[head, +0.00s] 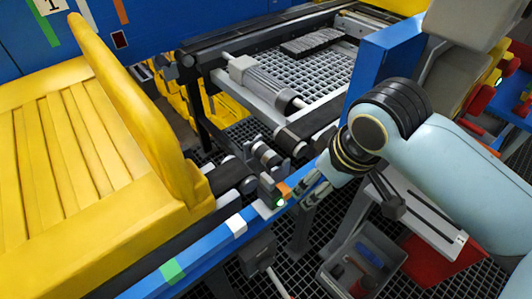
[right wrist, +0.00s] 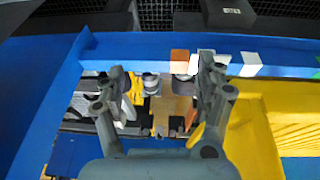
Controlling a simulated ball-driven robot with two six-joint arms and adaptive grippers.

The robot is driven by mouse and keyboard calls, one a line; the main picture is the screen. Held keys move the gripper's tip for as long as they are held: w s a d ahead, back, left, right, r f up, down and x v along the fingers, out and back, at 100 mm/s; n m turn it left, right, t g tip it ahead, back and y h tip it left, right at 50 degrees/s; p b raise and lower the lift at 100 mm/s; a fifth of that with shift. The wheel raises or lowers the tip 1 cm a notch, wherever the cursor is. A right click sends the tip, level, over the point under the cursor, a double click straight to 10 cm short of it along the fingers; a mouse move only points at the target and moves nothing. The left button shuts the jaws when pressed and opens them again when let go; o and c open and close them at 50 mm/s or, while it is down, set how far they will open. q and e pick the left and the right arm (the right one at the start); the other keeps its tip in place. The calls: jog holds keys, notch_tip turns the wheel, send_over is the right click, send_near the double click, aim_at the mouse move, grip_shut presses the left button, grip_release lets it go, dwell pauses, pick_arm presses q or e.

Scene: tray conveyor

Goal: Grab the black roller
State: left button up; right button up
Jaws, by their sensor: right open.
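Several short dark rollers with pale metal ends lie in the gap between the yellow tray and the grey conveyor frame; one dark roller (head: 265,155) sits in a bracket there. I cannot tell for sure which is the black roller of the task. My right gripper (head: 303,190) is open and empty beside the blue rail, a little right of that roller. In the right wrist view its fingers (right wrist: 160,78) are spread, with grey cylindrical parts (right wrist: 151,84) visible beyond and between them. My left gripper is not in view.
A blue rail (head: 205,248) with white, green and orange marks runs along the front. The large yellow tray (head: 50,170) fills the left. A grey bin (head: 345,272) with small parts stands below right. A blue post (head: 385,60) rises behind my right arm.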

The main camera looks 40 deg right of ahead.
jog(key=y, duration=0.1)
send_near(268, 152)
jog(key=shift+t, duration=0.4)
jog(key=x, duration=0.3)
jog(key=b+x, duration=0.1)
jog(key=x, duration=0.1)
jog(key=shift+s+a+f, duration=0.1)
jog(key=shift+s+a, duration=0.15)
jog(key=shift+a, duration=0.05)
jog(key=x, duration=0.2)
jog(key=b+x, duration=0.1)
jog(key=x, duration=0.3)
jog(key=shift+d, duration=0.25)
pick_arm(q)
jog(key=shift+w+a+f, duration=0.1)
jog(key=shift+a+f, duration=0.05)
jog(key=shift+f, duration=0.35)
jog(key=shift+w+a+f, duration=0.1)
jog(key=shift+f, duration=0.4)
pick_arm(e)
grip_shut()
